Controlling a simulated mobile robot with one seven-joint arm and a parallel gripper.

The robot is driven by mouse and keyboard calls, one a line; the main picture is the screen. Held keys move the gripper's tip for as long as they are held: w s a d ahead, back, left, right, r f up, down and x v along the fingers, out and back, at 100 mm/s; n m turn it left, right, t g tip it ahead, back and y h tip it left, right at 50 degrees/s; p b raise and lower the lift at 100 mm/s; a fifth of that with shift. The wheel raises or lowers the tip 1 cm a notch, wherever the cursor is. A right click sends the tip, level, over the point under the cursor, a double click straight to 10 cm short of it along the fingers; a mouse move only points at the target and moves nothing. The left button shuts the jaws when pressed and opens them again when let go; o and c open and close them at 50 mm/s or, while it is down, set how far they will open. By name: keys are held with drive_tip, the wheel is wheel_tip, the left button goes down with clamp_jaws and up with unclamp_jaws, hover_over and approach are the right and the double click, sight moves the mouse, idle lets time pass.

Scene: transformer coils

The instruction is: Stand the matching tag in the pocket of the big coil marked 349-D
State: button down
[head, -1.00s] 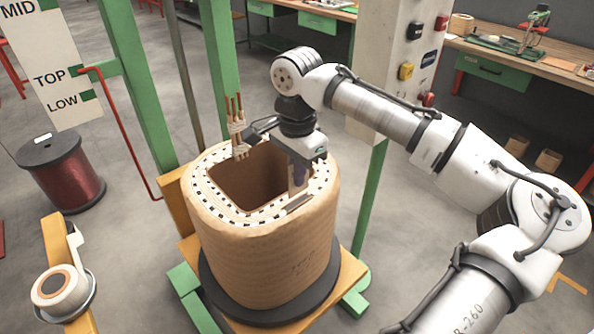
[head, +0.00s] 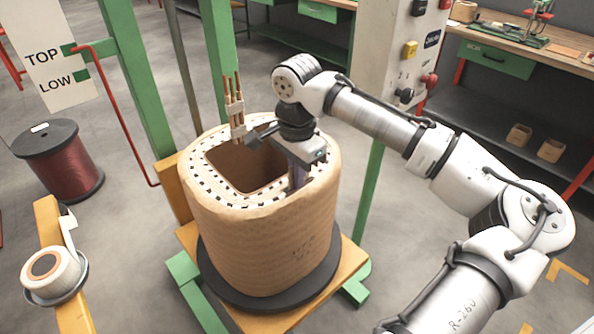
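The big coil (head: 265,240) is a tall tan wrapped block with a rounded square opening. Faint dark marking (head: 303,252) shows on its front right side, too small to read as 349-D. Its pale top rim (head: 226,199) carries rows of dark spacers. My gripper (head: 298,183) points down at the right part of the rim, beside the opening. Its fingertips are small and partly hidden, so I cannot tell whether they are open or shut. I cannot make out a tag in them, and the pocket is not distinguishable.
Copper leads (head: 234,105) stand up from the coil's back rim, close to my wrist. Green posts (head: 140,85) rise behind the coil. A control box (head: 402,50) stands behind my arm. A wire spool (head: 60,160) is at left, and a white roll (head: 50,272) is at lower left.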

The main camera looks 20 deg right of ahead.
drive_tip(key=shift+f, duration=0.15)
drive_tip(key=c, duration=1.6)
unclamp_jaws()
drive_tip(key=shift+s, duration=0.1)
drive_tip(key=shift+f, duration=0.1)
wheel_tip(320, 180, up, 14)
drive_tip(key=shift+a+r+p, duration=0.1)
drive_tip(key=shift+r+p, duration=0.05)
drive_tip(key=shift+p, duration=0.15)
